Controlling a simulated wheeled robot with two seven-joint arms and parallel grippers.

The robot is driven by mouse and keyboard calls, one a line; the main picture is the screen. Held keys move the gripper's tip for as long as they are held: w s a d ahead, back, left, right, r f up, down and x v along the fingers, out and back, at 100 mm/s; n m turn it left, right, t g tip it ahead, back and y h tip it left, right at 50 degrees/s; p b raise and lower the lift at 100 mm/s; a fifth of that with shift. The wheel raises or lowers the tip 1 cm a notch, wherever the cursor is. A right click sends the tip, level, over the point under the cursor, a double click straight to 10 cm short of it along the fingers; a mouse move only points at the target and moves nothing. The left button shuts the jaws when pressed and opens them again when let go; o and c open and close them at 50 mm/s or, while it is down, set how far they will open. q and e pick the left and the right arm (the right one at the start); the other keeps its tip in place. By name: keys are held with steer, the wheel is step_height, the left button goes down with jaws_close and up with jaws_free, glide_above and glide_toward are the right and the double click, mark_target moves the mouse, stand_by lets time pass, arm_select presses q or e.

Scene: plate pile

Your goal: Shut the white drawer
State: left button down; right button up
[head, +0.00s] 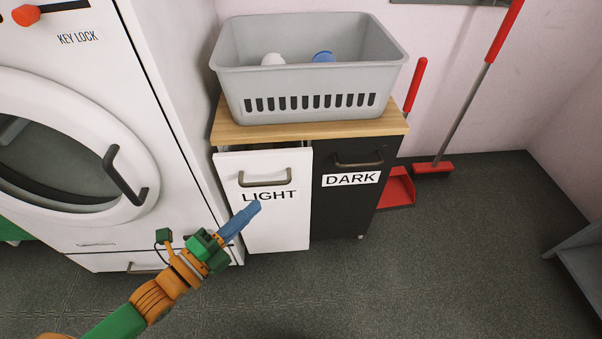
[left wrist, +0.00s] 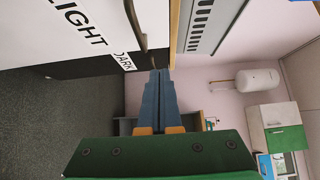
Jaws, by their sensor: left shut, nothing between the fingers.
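The white drawer (head: 282,226) marked LIGHT is in the cabinet under the grey basket. Its front stands out a little past the black front beside it, with a dark gap along its top edge. A metal bar handle (head: 265,183) is above the label. My left gripper (head: 256,205) has its blue fingers together and empty, over the lower part of the LIGHT label in the head view; I cannot tell whether it touches. In the left wrist view the fingers (left wrist: 161,76) point past the white front (left wrist: 40,30), seen sideways. My right gripper is not in view.
The black drawer front (head: 345,205) marked DARK is to the right. A grey basket (head: 310,99) stands on the wooden top (head: 290,131). A washing machine (head: 85,110) is close on the left. A red dustpan (head: 398,188) and broom (head: 433,168) are at right. Open floor lies in front.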

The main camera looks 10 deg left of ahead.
arm_select(q)
steer(key=d, duration=0.2)
steer(key=b, duration=0.3)
glide_toward(301, 159)
steer(key=d, duration=0.3)
steer(key=w+b, duration=0.1)
steer(key=w, duration=0.3)
steer(key=shift+w+f, duration=0.15)
steer(key=shift+f, duration=0.05)
steer(key=shift+w+a+r, duration=0.15)
steer(key=shift+w, duration=0.25)
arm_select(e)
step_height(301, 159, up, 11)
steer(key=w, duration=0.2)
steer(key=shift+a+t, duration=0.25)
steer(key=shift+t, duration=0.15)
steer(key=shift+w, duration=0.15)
